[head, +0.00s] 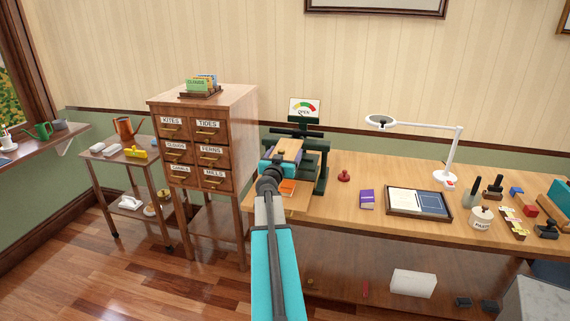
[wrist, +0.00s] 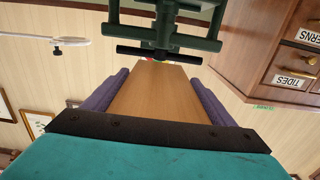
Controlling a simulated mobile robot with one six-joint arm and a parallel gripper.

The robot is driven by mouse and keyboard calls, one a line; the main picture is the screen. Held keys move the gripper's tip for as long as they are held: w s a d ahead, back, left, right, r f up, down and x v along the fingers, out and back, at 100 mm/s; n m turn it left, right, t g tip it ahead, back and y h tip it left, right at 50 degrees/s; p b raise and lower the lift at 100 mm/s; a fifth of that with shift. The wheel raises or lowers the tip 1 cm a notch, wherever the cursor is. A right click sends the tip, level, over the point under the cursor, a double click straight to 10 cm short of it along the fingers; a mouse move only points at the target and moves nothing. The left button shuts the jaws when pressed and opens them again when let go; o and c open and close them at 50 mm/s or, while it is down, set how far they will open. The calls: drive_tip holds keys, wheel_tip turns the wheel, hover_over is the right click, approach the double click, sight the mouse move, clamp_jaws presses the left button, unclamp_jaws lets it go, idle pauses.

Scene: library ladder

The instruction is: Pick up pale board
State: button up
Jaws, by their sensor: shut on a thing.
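The pale board (wrist: 152,95), a flat tan wooden piece, lies between the two purple-grey fingers of my gripper (wrist: 153,76) in the wrist view. The fingers are shut on its two sides. In the head view the board (head: 289,146) shows as a small tan patch at my gripper (head: 283,156), above the left end of the workbench. A dark green press (head: 310,160) stands just behind and to the right of it, and shows at the top of the wrist view (wrist: 165,30). I cannot tell whether the board touches the press.
A gauge sign marked OPEN (head: 304,110) tops the press. An orange item (head: 288,187) lies below my gripper. A card cabinet (head: 205,150) stands close on the left. The bench (head: 350,180) holds a red stamp (head: 344,175), a purple book (head: 367,198), a framed tray (head: 391,212) and a lamp (head: 450,155).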

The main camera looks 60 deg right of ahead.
wheel_tip(320, 180, up, 10)
drive_tip(key=p, duration=0.3)
drive_tip(key=shift+r, duration=0.2)
idle(0.6)
